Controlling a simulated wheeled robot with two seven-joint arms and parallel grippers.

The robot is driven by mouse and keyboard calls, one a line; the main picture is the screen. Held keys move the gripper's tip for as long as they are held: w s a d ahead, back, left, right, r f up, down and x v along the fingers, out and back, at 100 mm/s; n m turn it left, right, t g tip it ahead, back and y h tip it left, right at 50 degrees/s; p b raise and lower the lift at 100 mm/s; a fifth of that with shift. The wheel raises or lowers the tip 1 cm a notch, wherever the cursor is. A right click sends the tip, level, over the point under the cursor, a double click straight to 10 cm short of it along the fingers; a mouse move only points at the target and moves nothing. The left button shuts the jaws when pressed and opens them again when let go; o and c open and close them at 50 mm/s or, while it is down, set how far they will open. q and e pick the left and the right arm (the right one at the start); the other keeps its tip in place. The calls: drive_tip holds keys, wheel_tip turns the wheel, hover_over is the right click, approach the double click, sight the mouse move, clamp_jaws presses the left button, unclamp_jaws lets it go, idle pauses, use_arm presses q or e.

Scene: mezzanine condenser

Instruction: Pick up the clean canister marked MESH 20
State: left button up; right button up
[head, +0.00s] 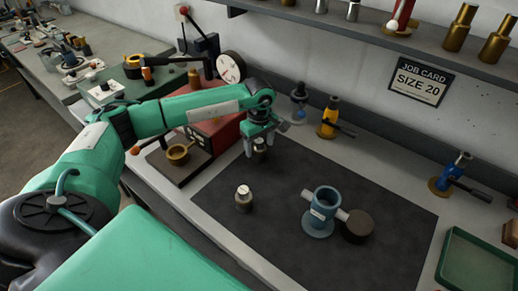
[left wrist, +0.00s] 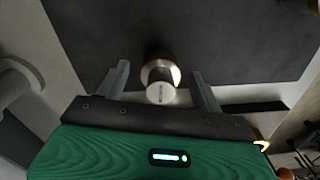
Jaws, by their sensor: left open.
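A small canister (head: 260,146) with a pale top stands at the back left of the dark mat, right at my left gripper (head: 263,141). It also shows in the left wrist view (left wrist: 161,91), between the two spread fingers, with a gap on each side. Small dark marking shows on its pale top, too small to read. My left gripper is open, pointing down over this canister. A second similar canister (head: 243,199) with a white top stands nearer on the mat, clear of the gripper; its marking is unreadable too. My right gripper is not in view.
A blue cup-like fixture (head: 325,205) and a dark round piece (head: 357,227) stand on the mat (head: 290,260). A red box (head: 215,130) is behind my left arm. A job card (head: 420,81) reads SIZE 20. A green tray (head: 478,262) lies right.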

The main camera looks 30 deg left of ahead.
sight(259, 151)
use_arm(q)
drive_tip(key=shift+f+p, duration=0.45)
drive_tip(key=shift+f, duration=1.3)
drive_tip(key=c, duration=1.2)
drive_tip(key=shift+r, duration=0.15)
